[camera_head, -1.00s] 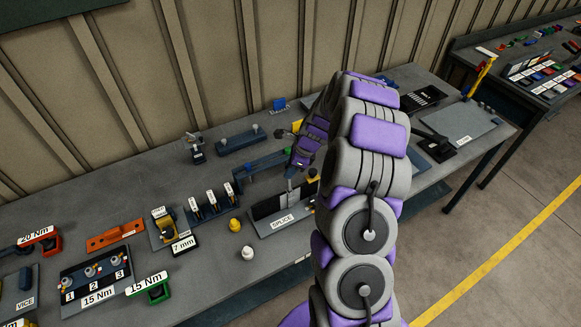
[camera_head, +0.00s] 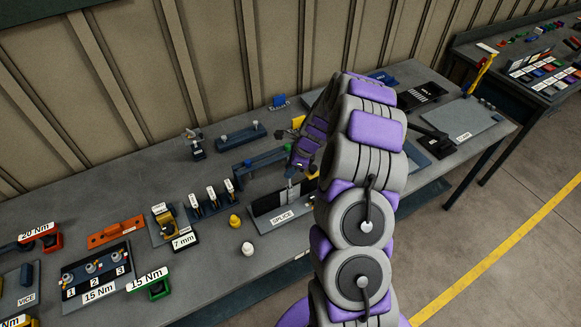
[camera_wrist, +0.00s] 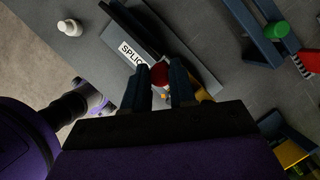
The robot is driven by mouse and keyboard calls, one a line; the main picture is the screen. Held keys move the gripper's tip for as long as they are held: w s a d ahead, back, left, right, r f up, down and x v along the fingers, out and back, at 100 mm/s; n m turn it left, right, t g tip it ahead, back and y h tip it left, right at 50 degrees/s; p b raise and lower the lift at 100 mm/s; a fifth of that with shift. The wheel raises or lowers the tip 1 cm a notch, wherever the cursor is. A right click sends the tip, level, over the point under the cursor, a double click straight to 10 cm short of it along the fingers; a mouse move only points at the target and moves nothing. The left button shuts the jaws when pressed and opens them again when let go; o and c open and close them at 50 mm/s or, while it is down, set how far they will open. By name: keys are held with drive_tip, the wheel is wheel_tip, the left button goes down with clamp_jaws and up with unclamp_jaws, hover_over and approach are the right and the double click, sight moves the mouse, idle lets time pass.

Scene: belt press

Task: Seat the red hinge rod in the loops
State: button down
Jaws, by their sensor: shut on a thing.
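The red hinge rod (camera_wrist: 160,73) shows in the wrist view as a round red end between the two fingers of my gripper (camera_wrist: 160,88). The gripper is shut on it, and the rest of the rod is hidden. The splice fixture (camera_wrist: 203,66), a grey plate with a dark upright strip and a SPLICE label, lies just beyond the fingertips. In the head view my gripper (camera_head: 290,192) points down over the splice fixture (camera_head: 266,223). The loops cannot be made out. I cannot tell whether the rod touches the fixture.
A blue rail (camera_head: 258,163) stands behind the fixture. A white knob (camera_head: 248,249) and a yellow knob (camera_head: 234,221) stand to its left. A rack of upright labelled pieces (camera_head: 211,207) is farther left. A grey plate (camera_head: 465,125) lies at the bench's right end.

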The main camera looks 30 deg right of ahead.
drive_tip(key=shift+f, duration=0.5)
idle(0.4)
drive_tip(key=shift+f, duration=2.75)
drive_tip(key=shift+s+a+f, duration=0.1)
drive_tip(key=shift+f, duration=0.2)
drive_tip(key=c, duration=0.8)
unclamp_jaws()
drive_tip(key=shift+r, duration=0.15)
drive_tip(key=p+v, duration=0.5)
drive_tip(key=v, duration=0.1)
drive_tip(key=shift+d+r, duration=0.25)
drive_tip(key=shift+r, duration=0.1)
